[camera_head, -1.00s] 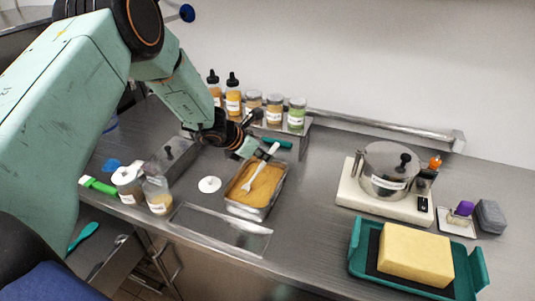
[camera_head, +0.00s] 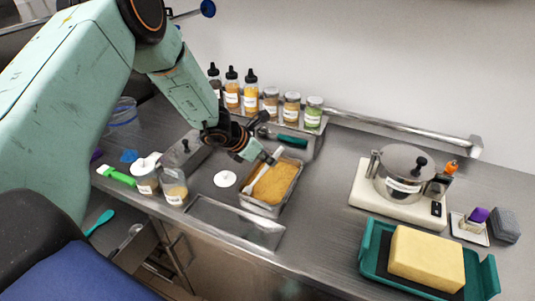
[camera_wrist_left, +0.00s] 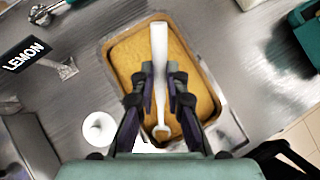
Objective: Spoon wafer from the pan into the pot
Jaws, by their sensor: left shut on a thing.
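The pan (camera_head: 283,203) is a rectangular metal tray filled with orange-brown crumbly wafer (camera_head: 274,186). My left gripper (camera_head: 269,157) is above the pan's far side, shut on the handle of a white spoon (camera_head: 262,174). In the wrist view the spoon (camera_wrist_left: 161,119) passes between the fingertips (camera_wrist_left: 160,76), with its head over the wafer (camera_wrist_left: 200,100). I cannot tell whether the head touches the wafer. My right gripper is not in view.
A yellow block (camera_head: 427,258) sits on a teal tray (camera_head: 374,262) in front of the pot. Bottles and jars (camera_head: 270,100) line the back. Labelled jars (camera_head: 174,187) and a white disc (camera_head: 225,179) are left of the pan. The counter between pan and scale is clear.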

